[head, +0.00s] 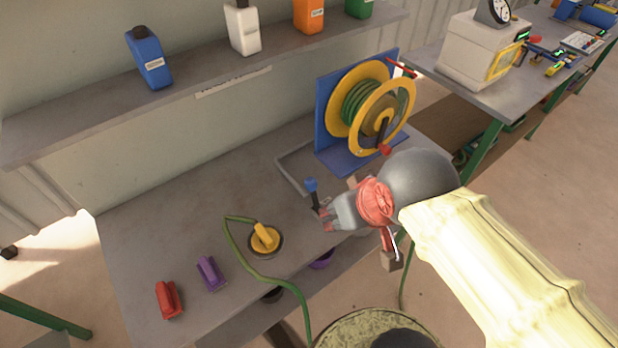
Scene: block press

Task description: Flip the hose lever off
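A hose reel (338,114) with yellow rims, wound green hose and a blue stand is at the back of the workbench. A thin red lever (402,68) shows at its upper right. A short lever with a blue knob (311,184) and a dark stem stands upright on the bench in front of the reel. I cannot tell which of these is the hose lever. My gripper (325,219) is beside the blue-knobbed lever's base, to its lower right. Its fingertips are small, and I cannot tell whether they are open or touching the lever.
A yellow-handled round tool (264,239) on a green hose (240,256) lies on the workbench (160,222). Purple (210,273) and red (168,299) handled blocks are at front left. A shelf (90,110) holds several bottles. The bench's left part is clear.

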